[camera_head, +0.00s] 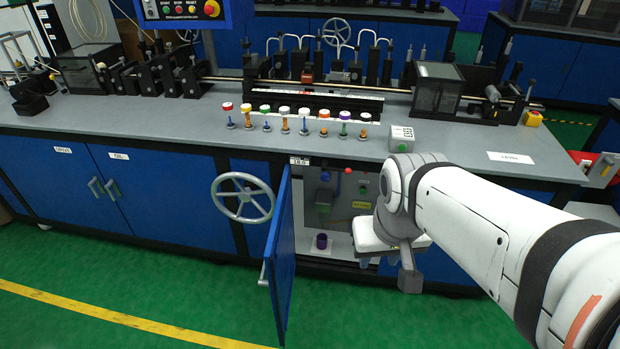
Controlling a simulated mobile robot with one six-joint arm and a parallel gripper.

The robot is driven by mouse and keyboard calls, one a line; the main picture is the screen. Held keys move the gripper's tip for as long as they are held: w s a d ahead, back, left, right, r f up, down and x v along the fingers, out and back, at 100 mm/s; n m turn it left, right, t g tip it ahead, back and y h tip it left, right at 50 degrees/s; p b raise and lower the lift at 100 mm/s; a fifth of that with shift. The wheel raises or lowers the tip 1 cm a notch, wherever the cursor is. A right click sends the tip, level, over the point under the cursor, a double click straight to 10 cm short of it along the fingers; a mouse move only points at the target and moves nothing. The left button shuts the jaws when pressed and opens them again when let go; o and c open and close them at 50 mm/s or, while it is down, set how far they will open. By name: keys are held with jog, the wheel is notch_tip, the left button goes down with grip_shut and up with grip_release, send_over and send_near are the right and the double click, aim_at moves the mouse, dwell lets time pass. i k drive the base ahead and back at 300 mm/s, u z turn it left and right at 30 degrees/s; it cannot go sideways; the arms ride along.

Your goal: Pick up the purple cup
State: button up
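The purple cup (321,241) is small and stands upright on the pale floor inside the open cabinet under the bench. My gripper (379,261) hangs to the right of the cup, in front of the cabinet's right side, clearly apart from it. Its fingers are small and partly hidden below the white gripper body, so I cannot tell how far apart they are. Nothing visible hangs from it.
The blue cabinet door (280,262) stands open to the left of the cup. A handwheel (243,198) is left of the door. Inside are a grey fitting (324,200) above the cup and a yellow label (361,205). Several coloured knobs line the bench top (150,118). Green floor in front is clear.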

aim_at(322, 238)
jog(key=u, duration=2.95)
jog(key=k, duration=1.8)
jog(key=z, duration=1.65)
jog(key=i, duration=1)
